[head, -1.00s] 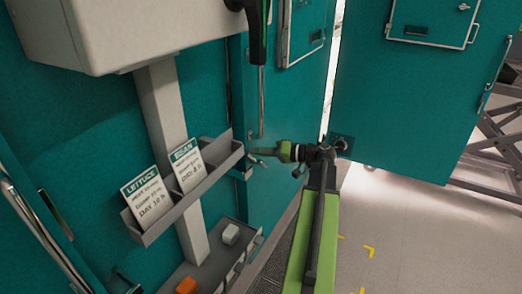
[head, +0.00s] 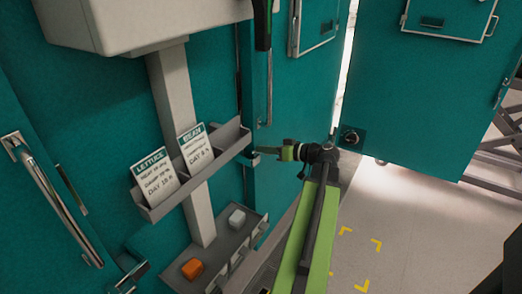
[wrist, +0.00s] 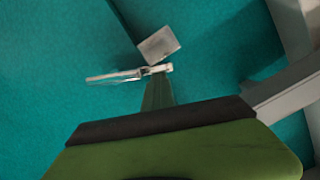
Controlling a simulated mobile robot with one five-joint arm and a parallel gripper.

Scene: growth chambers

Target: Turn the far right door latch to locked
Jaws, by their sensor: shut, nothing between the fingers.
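A small metal latch lies at my fingertips in the wrist view: a thin silver lever (wrist: 115,77) points left from its pivot, below a grey metal block (wrist: 158,45) on a teal door face. My gripper (wrist: 157,92) is shut and empty, its tip right at the lever's pivot end. I cannot tell whether it touches. In the head view my gripper (head: 266,151) points left at the teal door edge below a long vertical handle (head: 269,88). It largely hides the latch there.
A grey card rack (head: 195,185) with LETTUCE and BEAN cards stands left of my gripper. Below it, a tray (head: 222,262) holds an orange and a white block. Another latch (head: 132,273) shows at lower left. A teal door (head: 420,100) stands at right, above clear floor.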

